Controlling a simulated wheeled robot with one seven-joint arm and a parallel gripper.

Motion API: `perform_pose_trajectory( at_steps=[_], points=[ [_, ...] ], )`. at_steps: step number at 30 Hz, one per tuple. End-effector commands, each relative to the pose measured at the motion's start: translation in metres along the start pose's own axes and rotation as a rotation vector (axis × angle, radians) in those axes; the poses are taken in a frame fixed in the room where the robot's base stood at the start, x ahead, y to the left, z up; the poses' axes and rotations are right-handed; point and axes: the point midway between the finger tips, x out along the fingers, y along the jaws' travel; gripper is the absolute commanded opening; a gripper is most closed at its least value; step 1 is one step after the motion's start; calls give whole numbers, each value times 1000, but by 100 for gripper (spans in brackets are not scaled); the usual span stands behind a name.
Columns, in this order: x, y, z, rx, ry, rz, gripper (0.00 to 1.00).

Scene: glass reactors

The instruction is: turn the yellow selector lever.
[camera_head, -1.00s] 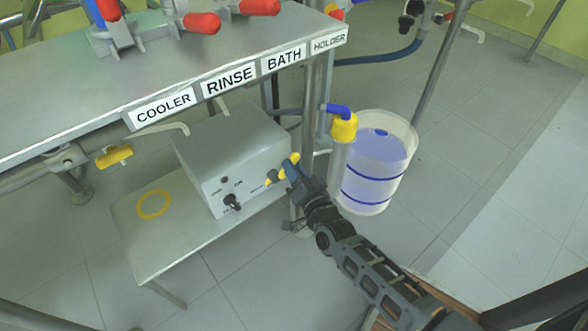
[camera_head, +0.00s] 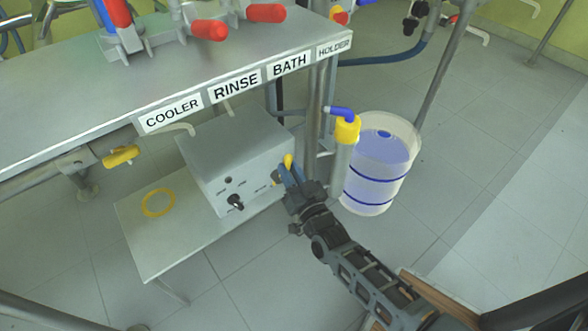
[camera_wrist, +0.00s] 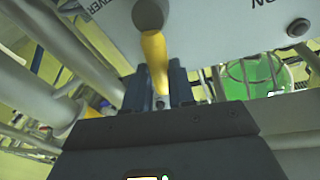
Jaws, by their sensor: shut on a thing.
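The yellow selector lever (camera_head: 288,161) is on the front of the grey metal box (camera_head: 233,172), near its right end. In the wrist view the lever (camera_wrist: 155,62) hangs from a round grey hub and reaches down between my two dark fingers. My gripper (camera_head: 286,173) is shut on the lever, with its blue-marked fingers at the box front. The fingers (camera_wrist: 155,88) stand on either side of the lever in the wrist view. In the head view they cover part of the lever and the panel around it.
A black knob (camera_head: 236,202) is on the box's left front. A yellow-capped cylinder (camera_head: 345,160) and a clear bucket of bluish liquid (camera_head: 380,165) stand close right of my gripper. A labelled bench (camera_head: 160,75) is above. A yellow handle (camera_head: 121,156) is under its edge.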

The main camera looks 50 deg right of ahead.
Motion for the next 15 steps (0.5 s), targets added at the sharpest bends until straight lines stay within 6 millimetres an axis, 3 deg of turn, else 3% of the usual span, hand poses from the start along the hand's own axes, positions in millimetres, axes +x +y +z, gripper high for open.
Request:
perform_pose_trajectory(
  at_steps=[15],
  points=[
    [-6, -23, 10, -480, 73, -74, 0]
  ],
)
